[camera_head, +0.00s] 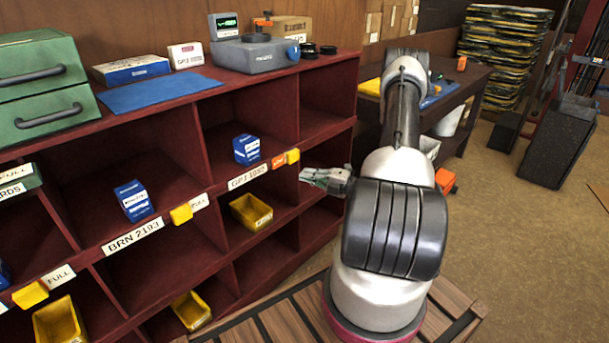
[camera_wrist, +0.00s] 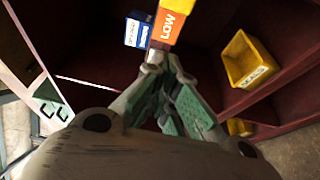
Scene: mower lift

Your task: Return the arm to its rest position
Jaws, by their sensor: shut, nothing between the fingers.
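My arm rises from its base in the right half of the head view and bends down towards the red shelf unit (camera_head: 233,100). My gripper (camera_head: 305,176) is beside the shelf front, just right of an orange tag and a yellow clip at the shelf edge. In the wrist view my gripper (camera_wrist: 162,62) has its fingertips together with nothing between them. The orange LOW tag (camera_wrist: 174,27) appears just beyond the fingertips; I cannot tell whether they touch. The same tag (camera_head: 278,162) shows in the head view.
Blue boxes (camera_head: 246,149) and yellow bins (camera_head: 251,212) sit in the compartments. A scale (camera_head: 255,54) and a blue mat (camera_head: 160,93) are on top. A dark workbench (camera_head: 470,90) stands behind my arm. Open floor (camera_head: 520,250) lies at right.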

